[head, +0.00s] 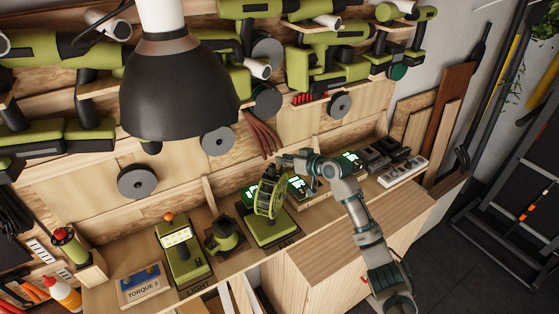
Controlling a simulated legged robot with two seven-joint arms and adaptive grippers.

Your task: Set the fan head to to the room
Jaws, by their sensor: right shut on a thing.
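The fan stands on the wooden bench near the middle of the head view. My right arm reaches in from the lower right and bends over at the wrist. My right gripper (283,161) is at the upper right edge of the fan head and is shut on it. The fingertips are small and partly hidden. My left gripper is not in view.
A green work light (183,250) and a small green device (223,236) stand left of the fan. A torque sign (141,286) is further left. Chargers and a power strip (402,171) lie right. A black lamp shade (178,90) hangs in front of the tool wall.

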